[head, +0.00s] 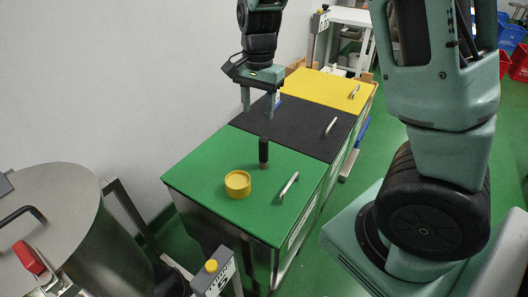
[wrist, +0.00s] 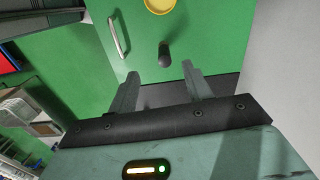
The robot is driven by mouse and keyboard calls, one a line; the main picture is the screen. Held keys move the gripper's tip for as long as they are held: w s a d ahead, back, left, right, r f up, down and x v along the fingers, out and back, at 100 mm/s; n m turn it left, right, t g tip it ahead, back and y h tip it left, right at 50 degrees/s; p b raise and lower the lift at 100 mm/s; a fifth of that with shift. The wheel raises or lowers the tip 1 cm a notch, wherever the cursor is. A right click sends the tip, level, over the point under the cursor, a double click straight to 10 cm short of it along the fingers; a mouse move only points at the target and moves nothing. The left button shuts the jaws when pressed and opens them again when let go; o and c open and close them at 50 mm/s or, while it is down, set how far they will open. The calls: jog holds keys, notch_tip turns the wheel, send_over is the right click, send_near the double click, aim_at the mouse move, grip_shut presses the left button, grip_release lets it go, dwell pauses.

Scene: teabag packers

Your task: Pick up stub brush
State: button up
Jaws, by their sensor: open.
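The stub brush (head: 263,152) stands upright on the green lid, a short dark cylinder with a brownish base. In the wrist view the brush (wrist: 165,56) shows as a dark knob just beyond and between the fingertips. My gripper (head: 258,114) is open and empty, pointing down above and a little behind the brush, over the edge of the black lid. Its two fingers also show in the wrist view (wrist: 160,70), apart from the brush.
A yellow round tub (head: 238,184) sits on the green lid (head: 205,165) near the brush, with a metal handle (head: 289,185) to its right. Black (head: 310,128) and yellow (head: 325,88) lids lie behind. A large metal drum (head: 65,220) stands at left, and a wall borders the lids.

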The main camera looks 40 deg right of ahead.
jog(key=w+d+m, duration=0.2)
jog(key=d, duration=0.1)
send_over(264, 150)
jog(key=w+d, duration=0.1)
jog(key=f, duration=1.1)
jog(key=shift+w+f, duration=0.15)
jog(key=shift+w, duration=0.05)
jog(key=shift+s+a+f, duration=0.1)
jog(key=shift+s+f, duration=0.05)
jog(key=shift+f, duration=2.85)
jog(key=c, duration=1.1)
